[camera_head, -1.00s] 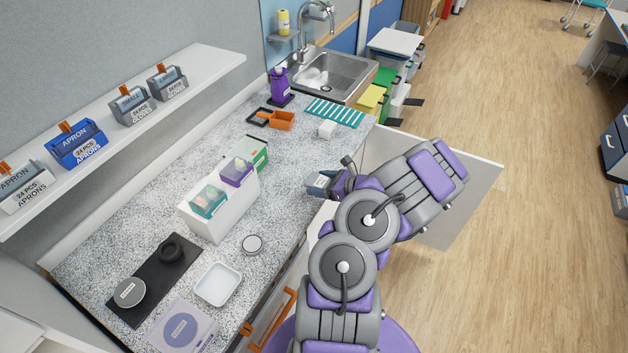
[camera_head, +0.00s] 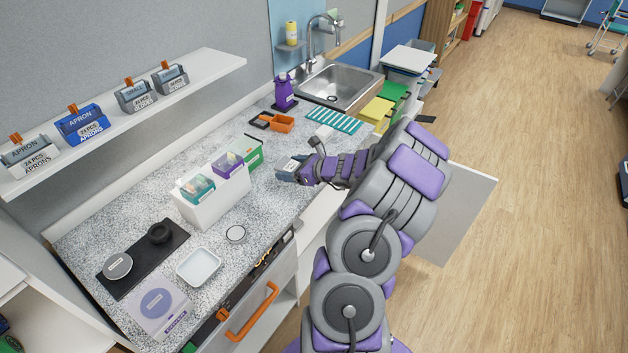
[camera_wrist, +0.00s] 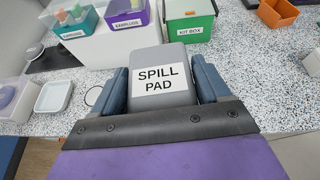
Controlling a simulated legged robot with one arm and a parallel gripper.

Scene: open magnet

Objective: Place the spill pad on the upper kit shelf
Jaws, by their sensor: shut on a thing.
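The spill pad (camera_wrist: 163,80) is a grey block with a white label reading SPILL PAD in the wrist view. My gripper (camera_wrist: 164,92) is shut on it, with one blue finger on each side. In the head view my gripper (camera_head: 290,168) holds the pad above the right edge of the speckled counter, right of the white holder. A white wall shelf (camera_head: 205,75) runs along the left wall, carrying a row of labelled apron and glove boxes. The pictures do not label any shelf as the kit shelf.
The white holder (camera_head: 213,209) carries teal and purple bins, with a green kit box (camera_wrist: 190,20) beside them. A white dish (camera_head: 198,267), a black mat (camera_head: 143,262) and an orange tray (camera_head: 283,123) lie on the counter. An orange-handled front (camera_head: 252,318) is below. Floor space is free at right.

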